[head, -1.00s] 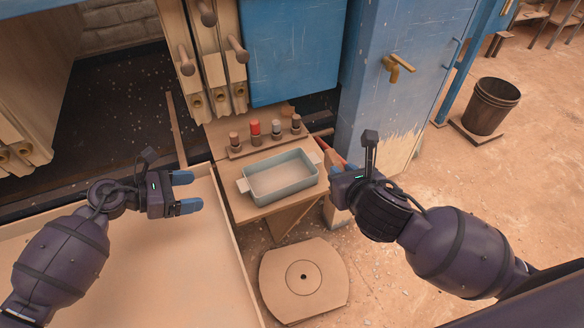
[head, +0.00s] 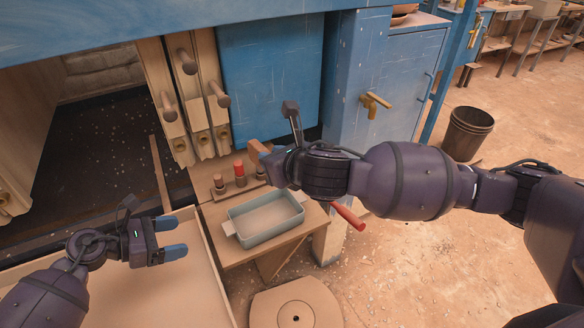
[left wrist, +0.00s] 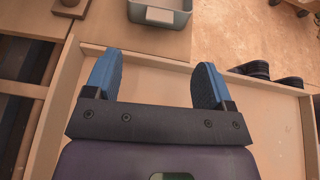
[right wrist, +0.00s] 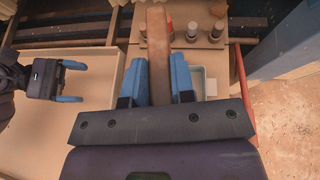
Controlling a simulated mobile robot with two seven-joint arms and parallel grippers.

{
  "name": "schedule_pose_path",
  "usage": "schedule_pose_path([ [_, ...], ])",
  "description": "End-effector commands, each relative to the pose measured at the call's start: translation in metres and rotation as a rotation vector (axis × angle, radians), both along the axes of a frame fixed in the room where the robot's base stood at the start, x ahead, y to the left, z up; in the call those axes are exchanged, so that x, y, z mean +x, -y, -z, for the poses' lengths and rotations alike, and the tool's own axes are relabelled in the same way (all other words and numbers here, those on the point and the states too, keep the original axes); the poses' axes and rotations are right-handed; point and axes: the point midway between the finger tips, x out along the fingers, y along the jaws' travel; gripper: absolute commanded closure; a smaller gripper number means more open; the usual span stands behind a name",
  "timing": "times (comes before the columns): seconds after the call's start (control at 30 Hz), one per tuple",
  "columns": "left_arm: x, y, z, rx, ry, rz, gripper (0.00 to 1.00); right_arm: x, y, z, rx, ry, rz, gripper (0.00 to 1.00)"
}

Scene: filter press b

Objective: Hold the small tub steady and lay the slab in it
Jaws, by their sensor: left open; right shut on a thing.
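The small tub (head: 262,238), pale grey-green and rectangular with a light tab at each end, stands on a wooden shelf. It also shows at the top of the left wrist view (left wrist: 160,14) and partly behind my fingers in the right wrist view (right wrist: 211,84). My right gripper (head: 270,160) is shut on a brown slab (right wrist: 158,45), seen narrow side on, beyond the tub and above the row of pegs. The slab's end shows in the head view (head: 256,149). My left gripper (head: 173,238) is open and empty, left of the tub and apart from it.
Pegs with red and dark tops (head: 240,175) stand in a rack behind the tub. A red handle (head: 348,215) sticks out at the shelf's right. A wide shallow tray (head: 190,290) lies below my left gripper. A blue cabinet (head: 385,80) stands behind.

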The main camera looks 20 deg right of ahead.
Motion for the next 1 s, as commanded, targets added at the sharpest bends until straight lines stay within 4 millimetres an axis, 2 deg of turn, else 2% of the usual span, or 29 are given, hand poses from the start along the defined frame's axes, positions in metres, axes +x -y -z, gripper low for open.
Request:
schedule_pose_path([
  [0.07,0.0,0.0,0.0,0.0,0.0,0.0,0.23,0.008,-0.004,0.001,-0.003,0.008,-0.03,1.0],
  [0.2,0.0,0.0,0.0,0.0,0.0,0.0,0.23,0.015,-0.006,0.016,0.001,0.012,-0.07,1.0],
  [0.33,0.0,0.0,0.0,0.0,0.0,0.0,0.23,0.012,-0.004,0.042,0.006,0.016,-0.086,1.0],
  [0.43,0.0,0.0,0.0,0.0,0.0,0.0,0.23,0.01,-0.006,0.053,0.011,0.024,-0.092,1.0],
  [0.67,0.002,0.006,0.002,-0.001,0.0,0.0,0.23,0.009,-0.01,0.052,0.019,0.043,-0.089,1.0],
  [1.0,0.011,0.05,0.021,-0.002,-0.001,0.001,0.23,0.009,-0.01,0.052,0.019,0.043,-0.089,1.0],
])
